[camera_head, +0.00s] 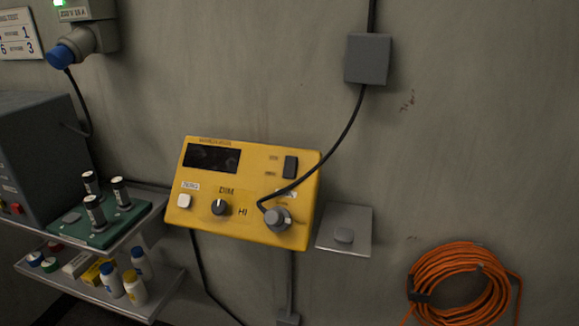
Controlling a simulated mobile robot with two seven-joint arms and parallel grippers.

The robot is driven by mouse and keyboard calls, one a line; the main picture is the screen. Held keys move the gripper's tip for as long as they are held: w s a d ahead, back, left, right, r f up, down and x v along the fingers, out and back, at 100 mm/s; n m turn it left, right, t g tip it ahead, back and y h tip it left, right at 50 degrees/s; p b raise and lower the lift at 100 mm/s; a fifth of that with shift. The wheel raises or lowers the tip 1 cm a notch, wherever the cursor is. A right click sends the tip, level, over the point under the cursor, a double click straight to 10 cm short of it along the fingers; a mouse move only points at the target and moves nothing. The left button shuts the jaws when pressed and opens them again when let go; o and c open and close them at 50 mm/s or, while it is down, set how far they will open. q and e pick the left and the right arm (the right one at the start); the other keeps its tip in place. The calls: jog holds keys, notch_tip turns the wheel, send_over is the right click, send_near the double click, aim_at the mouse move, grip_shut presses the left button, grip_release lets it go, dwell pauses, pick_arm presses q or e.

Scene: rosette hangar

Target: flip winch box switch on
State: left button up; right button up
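The yellow winch box (253,232) is on the wall near the middle of the head view. A dark rocker switch (290,167) is at its upper right; its labels are too small to read, and I cannot tell which way it is set. The box has a dark display window (211,158) at its upper left, a white button (184,200), a black knob (219,207) near the words DIM and HI, and a grey round connector (277,218) at its lower right. Neither of my grippers is in view.
A black cable (345,130) runs from the connector to a grey wall box (367,59), passing close to the switch. Shelves (130,228) with batteries and bottles stand left. A grey plate (344,216) and orange coil (460,285) are right. A blue plug (60,56) is upper left.

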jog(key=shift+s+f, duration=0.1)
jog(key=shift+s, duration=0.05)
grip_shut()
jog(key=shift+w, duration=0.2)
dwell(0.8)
